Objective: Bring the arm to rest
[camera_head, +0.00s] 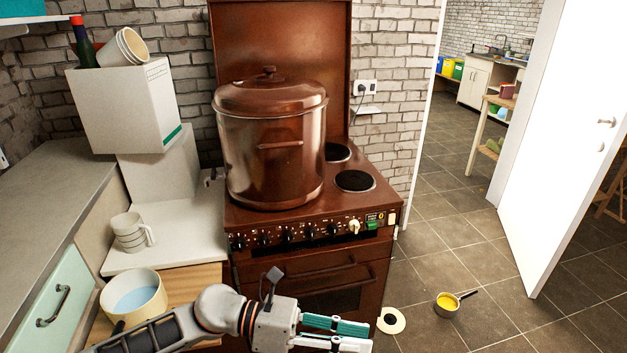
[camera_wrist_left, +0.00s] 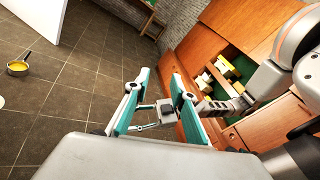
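My left gripper (camera_head: 352,336) is at the bottom of the head view, in front of the brown stove. Its two teal-padded fingers are apart, with nothing between them. The same gripper shows in the left wrist view (camera_wrist_left: 157,92), its fingers spread over the tiled floor. Beyond them, in the left wrist view, another arm of mine comes in from the right. Its small gripper (camera_wrist_left: 142,116) also has its fingers apart and looks empty. My right gripper is not in the head view.
A large brown pot (camera_head: 270,150) stands on the stove (camera_head: 310,275). A pan with yellow contents (camera_head: 449,305) and a white disc (camera_head: 391,320) lie on the floor. A white door (camera_head: 565,110) stands right.

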